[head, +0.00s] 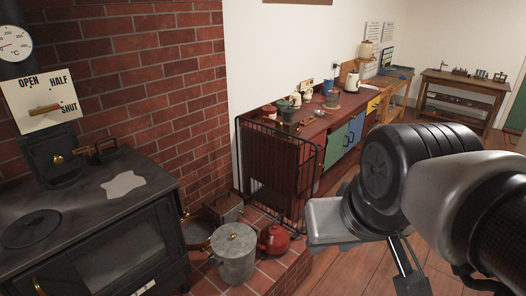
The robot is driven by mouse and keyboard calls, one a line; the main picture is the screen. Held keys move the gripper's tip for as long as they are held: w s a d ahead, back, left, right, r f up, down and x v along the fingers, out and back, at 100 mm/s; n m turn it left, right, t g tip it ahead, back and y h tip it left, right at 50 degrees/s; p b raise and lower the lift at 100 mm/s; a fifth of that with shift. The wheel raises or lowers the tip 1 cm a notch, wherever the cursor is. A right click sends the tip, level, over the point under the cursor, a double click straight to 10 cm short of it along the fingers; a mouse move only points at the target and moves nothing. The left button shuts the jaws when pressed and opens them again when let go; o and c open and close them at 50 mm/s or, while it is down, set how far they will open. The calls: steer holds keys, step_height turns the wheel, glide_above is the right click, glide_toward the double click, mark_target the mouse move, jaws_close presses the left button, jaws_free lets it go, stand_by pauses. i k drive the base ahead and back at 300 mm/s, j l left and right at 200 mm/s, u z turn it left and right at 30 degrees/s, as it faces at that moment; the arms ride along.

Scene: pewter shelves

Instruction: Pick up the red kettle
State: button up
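The red kettle (273,239) stands upright on the brick hearth, low in the middle of the head view, right of a grey lidded pot (234,258). It is round, with a dark handle on top. My gripper (411,282) is at the lower right, well to the right of the kettle and apart from it. My arm's wrist hides most of the gripper, and its end runs to the bottom edge of the view. I cannot tell whether its fingers are open or shut.
A black stove (110,225) fills the left. A black metal guard (306,190) stands just behind the kettle, before a red counter (315,114) with pots. A metal box (222,209) and a brass pan (197,232) are near the grey pot. Wooden floor (335,268) lies right of the hearth.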

mark_target(274, 238)
steer(key=l+u, duration=0.1)
steer(key=u, duration=0.45)
steer(key=i+l+u, duration=0.35)
steer(key=l+u, duration=0.15)
steer(key=i+l+u, duration=0.1)
steer(key=l+u, duration=0.15)
steer(key=l, duration=0.2)
steer(key=i+l, duration=0.1)
steer(key=l, duration=0.35)
steer(key=i+l+u, duration=0.1)
steer(key=l, duration=0.35)
steer(key=i+l, duration=0.1)
steer(key=l, duration=0.35)
steer(key=i+l+u, duration=0.1)
steer(key=l, duration=0.35)
